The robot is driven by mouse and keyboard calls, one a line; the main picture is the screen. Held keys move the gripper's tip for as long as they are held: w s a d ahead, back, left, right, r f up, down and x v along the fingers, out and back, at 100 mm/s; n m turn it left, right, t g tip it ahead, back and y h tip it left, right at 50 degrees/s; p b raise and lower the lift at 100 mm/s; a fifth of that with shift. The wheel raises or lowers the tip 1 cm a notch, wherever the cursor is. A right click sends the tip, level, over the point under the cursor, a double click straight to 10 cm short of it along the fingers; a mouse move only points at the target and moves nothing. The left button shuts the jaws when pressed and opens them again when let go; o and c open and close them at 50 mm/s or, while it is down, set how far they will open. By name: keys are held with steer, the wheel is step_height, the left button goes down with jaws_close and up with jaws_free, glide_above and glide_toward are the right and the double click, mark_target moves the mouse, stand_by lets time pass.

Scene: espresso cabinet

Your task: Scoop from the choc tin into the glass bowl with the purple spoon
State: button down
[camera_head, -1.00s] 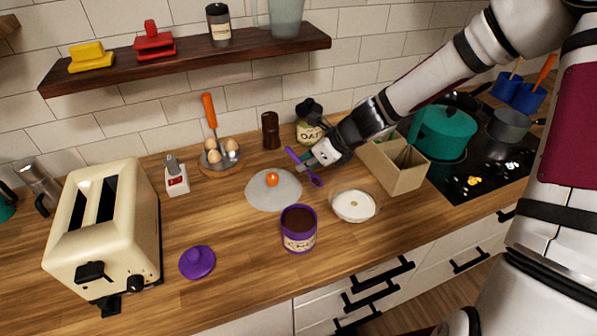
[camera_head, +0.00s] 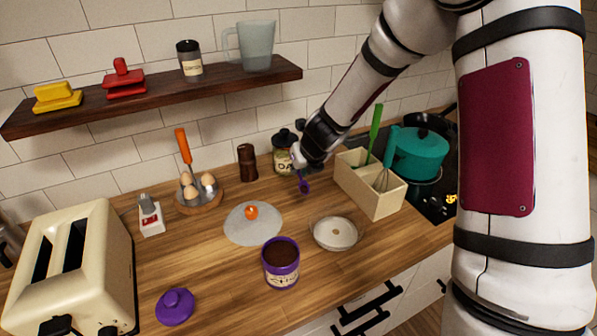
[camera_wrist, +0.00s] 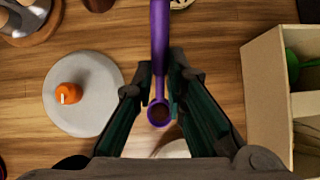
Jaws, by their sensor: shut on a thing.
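The choc tin (camera_head: 281,268) is a purple open tin with dark brown contents, standing on the counter. Its purple lid (camera_head: 176,306) lies to its left. The glass bowl (camera_head: 336,233) sits to the right of the tin and has white contents. My gripper (camera_head: 300,160) is behind the bowl, above the counter. It is shut on the purple spoon (camera_head: 304,185). In the wrist view the spoon's handle (camera_wrist: 160,35) passes between my fingers (camera_wrist: 160,82), and its round bowl (camera_wrist: 160,112) looks brownish inside. The glass bowl is partly hidden there.
A grey lid with an orange knob (camera_head: 252,222) lies left of the bowl. A utensil box (camera_head: 372,192) stands right of my gripper. A jar (camera_head: 284,150), brown shaker (camera_head: 247,161) and egg holder (camera_head: 200,194) stand behind.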

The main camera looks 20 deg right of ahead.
steer(key=s+a+r+n+g+y, duration=0.1)
steer(key=s+a+n+g+y, duration=0.25)
steer(key=s+a+n, duration=0.45)
steer(key=s+a+r+n+g+y, duration=0.2)
steer(key=s+a+n+g, duration=0.25)
steer(key=s+n, duration=0.65)
steer(key=shift+n+g+h, duration=0.25)
steer(key=shift+n+g, duration=0.15)
steer(key=f, duration=0.1)
steer(key=s+f+b, duration=0.1)
steer(key=f, duration=0.3)
steer(key=shift+s, duration=0.35)
steer(key=shift+s+a+t+h+p, duration=0.2)
steer(key=shift+a+h, duration=0.1)
steer(key=shift+h, duration=0.3)
steer(key=shift+s+a+t+h+p, duration=0.15)
steer(key=shift+a+h, duration=0.1)
steer(key=shift+h, duration=0.35)
steer(key=shift+a+h+p, duration=0.1)
steer(key=shift+h+p, duration=0.3)
steer(key=shift+h, duration=0.1)
steer(key=shift+a+r+t+h+p, duration=0.15)
steer(key=shift+a+t+h+p, duration=0.3)
steer(key=shift+h+p, duration=0.6)
steer(key=shift+a+r+p, duration=0.1)
steer(key=shift+r+p, duration=1.1)
steer(key=shift+r, duration=0.35)
